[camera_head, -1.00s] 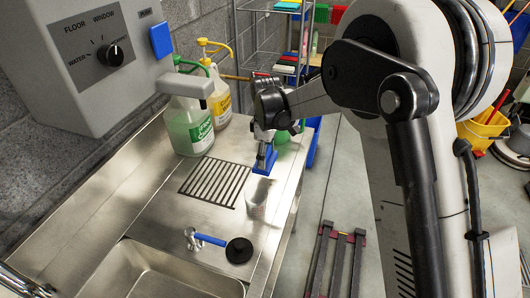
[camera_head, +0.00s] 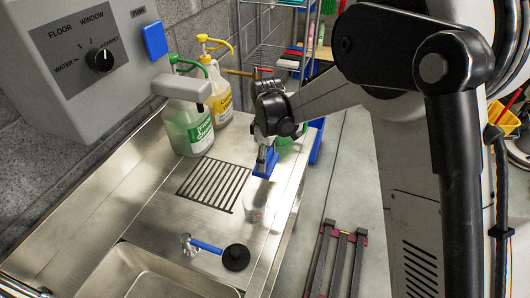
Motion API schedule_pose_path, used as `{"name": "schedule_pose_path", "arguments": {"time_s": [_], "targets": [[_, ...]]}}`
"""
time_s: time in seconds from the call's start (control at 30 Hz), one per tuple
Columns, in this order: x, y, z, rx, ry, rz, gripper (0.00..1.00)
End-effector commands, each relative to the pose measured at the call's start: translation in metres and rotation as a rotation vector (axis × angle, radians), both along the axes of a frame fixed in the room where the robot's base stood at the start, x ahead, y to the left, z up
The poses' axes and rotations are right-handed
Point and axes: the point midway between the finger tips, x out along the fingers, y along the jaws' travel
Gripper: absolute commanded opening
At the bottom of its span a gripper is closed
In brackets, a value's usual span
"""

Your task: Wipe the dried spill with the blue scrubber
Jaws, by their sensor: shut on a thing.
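My gripper (camera_head: 264,148) points down over the right end of the steel counter (camera_head: 186,238). It is shut on the blue scrubber (camera_head: 266,164), whose blue pad sits low, at or just above the counter; I cannot tell if it touches. A pale, faint patch (camera_head: 257,205), which looks like the dried spill, lies on the counter just in front of the scrubber, close to the right edge. My gripper and wrist hide part of the counter behind the scrubber.
A black slotted drain grate (camera_head: 212,184) lies left of the patch. A blue-handled tool with a round black head (camera_head: 236,257) lies nearer, beside the sink (camera_head: 150,280). Green-labelled (camera_head: 188,125) and yellow-pump (camera_head: 219,95) bottles stand at the back. The counter's right edge drops to the floor.

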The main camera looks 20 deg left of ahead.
Motion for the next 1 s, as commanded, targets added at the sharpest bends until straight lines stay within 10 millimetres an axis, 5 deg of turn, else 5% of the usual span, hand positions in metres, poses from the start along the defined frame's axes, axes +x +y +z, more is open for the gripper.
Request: {"name": "schedule_pose_path", "arguments": {"time_s": [1.0], "targets": [[-0.01, 0.002, -0.076, 0.0, 0.0, 0.012, 0.38]]}}
